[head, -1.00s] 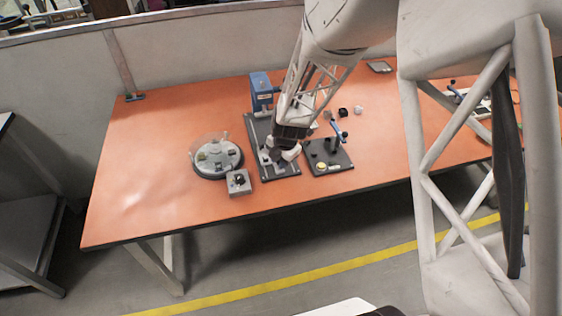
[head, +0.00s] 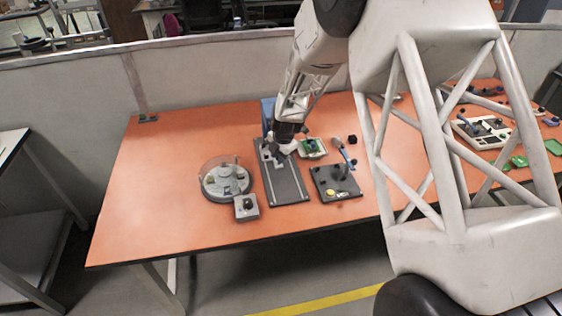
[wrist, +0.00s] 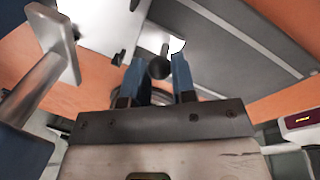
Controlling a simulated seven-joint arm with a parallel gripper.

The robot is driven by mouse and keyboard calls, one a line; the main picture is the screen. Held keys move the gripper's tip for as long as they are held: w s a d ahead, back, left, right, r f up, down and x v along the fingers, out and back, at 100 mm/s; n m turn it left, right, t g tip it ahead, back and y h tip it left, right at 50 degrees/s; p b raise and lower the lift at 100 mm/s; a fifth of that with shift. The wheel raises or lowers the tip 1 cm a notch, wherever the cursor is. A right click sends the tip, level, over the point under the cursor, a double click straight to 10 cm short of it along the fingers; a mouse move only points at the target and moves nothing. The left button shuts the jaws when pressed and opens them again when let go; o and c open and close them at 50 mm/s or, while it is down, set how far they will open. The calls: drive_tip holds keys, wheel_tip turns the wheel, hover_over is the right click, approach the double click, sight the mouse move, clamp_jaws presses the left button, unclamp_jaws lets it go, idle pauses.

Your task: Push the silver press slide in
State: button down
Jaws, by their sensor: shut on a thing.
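The blue press (head: 267,112) stands at the back end of a long dark base plate (head: 285,187) and is partly hidden by my arm. My gripper (head: 280,149) is low over the back part of the plate, close to the press. In the wrist view its two blue fingers (wrist: 158,72) are shut on a black ball knob (wrist: 158,68) with a short grey stem. The silver press slide (head: 266,157) shows only as a small pale patch beside my gripper; most of it is hidden. The front part of the plate is bare.
Left of the plate are a round clear-walled tray (head: 226,184) and a small grey box with a knob (head: 246,208). At right are a dark fixture plate (head: 335,184) with a blue-handled lever and a pale tray with a green part (head: 312,147). The table's left side is clear.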

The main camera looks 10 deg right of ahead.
drive_tip(key=shift+w, duration=0.25)
drive_tip(key=c, duration=0.9)
unclamp_jaws()
drive_tip(key=shift+c, duration=0.2)
drive_tip(key=shift+r, duration=0.1)
wheel_tip(320, 180, up, 8)
drive_tip(key=s, duration=0.1)
drive_tip(key=shift+s+d+f, duration=0.15)
drive_tip(key=shift+d+f, duration=0.1)
drive_tip(key=shift+d, duration=0.2)
drive_tip(key=shift+r, duration=0.1)
